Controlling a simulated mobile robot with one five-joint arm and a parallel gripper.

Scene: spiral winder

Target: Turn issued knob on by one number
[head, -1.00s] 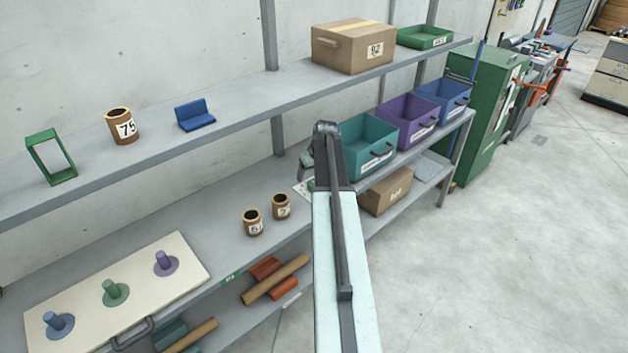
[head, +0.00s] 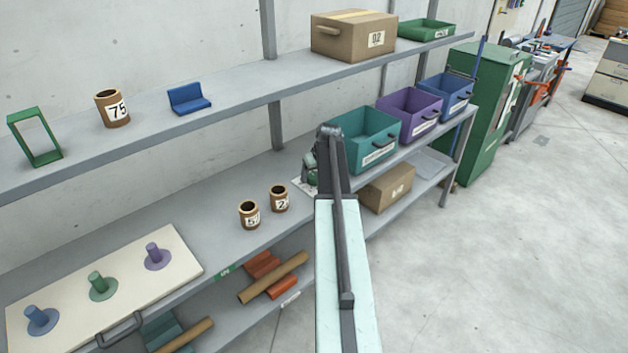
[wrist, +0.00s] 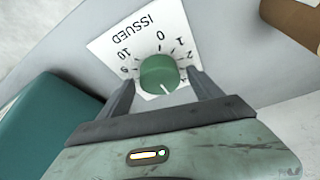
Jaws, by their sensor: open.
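The issued knob (wrist: 158,72) is a round green knob on a white dial card (wrist: 112,45) printed ISSUED, with numbers around it. In the wrist view the card appears upside down; 9, 10, 0, 1 and 2 are readable, while others are partly hidden by my gripper. The knob's white mark points down in that view, toward my gripper's body. My gripper (wrist: 161,80) is open, with one finger on each side of the knob; I cannot tell whether they touch it. In the head view the dial card (head: 302,187) shows beside my arm, and the knob is mostly hidden.
A teal bin (head: 365,140) stands close to the right of the dial, with purple (head: 408,115) and blue (head: 446,93) bins beyond. Two numbered brown tubes (head: 249,214) stand to its left. The upper shelf (head: 235,98) runs above. A pegged board (head: 185,268) lies far left.

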